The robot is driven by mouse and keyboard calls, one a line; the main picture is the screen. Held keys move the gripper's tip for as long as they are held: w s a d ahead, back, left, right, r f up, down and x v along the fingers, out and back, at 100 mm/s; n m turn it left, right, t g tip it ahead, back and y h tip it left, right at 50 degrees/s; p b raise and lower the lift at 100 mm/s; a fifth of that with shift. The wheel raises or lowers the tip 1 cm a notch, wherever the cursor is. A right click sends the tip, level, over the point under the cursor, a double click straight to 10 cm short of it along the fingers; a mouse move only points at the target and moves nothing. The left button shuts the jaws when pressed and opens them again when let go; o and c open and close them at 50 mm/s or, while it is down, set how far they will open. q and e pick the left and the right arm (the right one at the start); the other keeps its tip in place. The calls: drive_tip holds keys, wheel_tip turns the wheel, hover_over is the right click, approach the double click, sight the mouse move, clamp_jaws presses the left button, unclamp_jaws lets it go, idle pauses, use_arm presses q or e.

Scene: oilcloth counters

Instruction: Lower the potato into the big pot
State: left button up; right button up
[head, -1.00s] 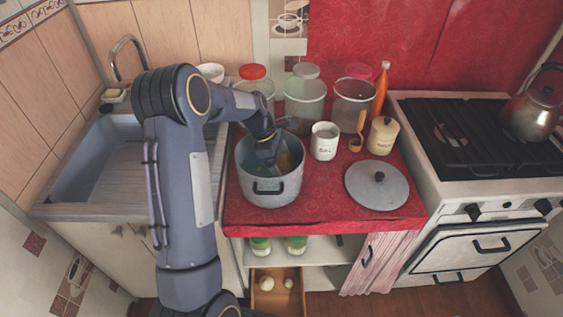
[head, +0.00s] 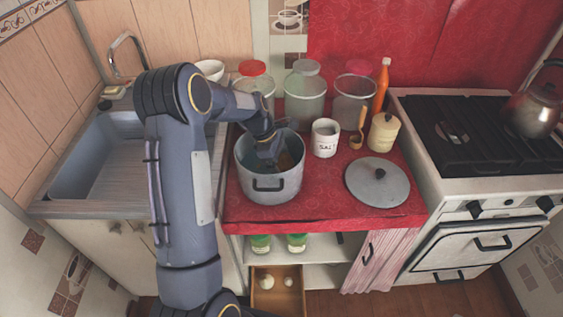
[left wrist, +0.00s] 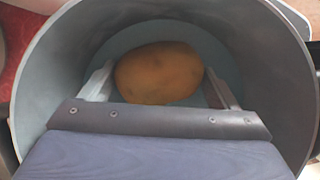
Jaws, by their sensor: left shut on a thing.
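The big pot (head: 270,188) stands on the red oilcloth counter, its lid off. My left gripper (head: 270,160) reaches down inside the pot from above. In the left wrist view the gripper (left wrist: 158,88) is shut on the brown potato (left wrist: 158,73), one finger at each side of it. The pot's pale inner wall (left wrist: 270,60) surrounds the gripper and potato. I cannot tell whether the potato touches the pot's bottom. My right gripper is not in view.
The pot lid (head: 377,183) lies flat to the right. A white salt mug (head: 324,138), a cream lidded jar (head: 383,132) and several glass jars stand behind. The sink (head: 95,160) is left, the stove (head: 480,150) right. An open drawer (head: 277,298) is below.

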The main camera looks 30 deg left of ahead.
sight(281, 170)
use_arm(q)
drive_tip(key=shift+f+b, duration=0.95)
drive_tip(key=shift+f, duration=0.75)
idle(0.6)
drive_tip(key=o, duration=1)
drive_tip(key=shift+c, duration=0.2)
drive_tip(key=shift+r, duration=0.1)
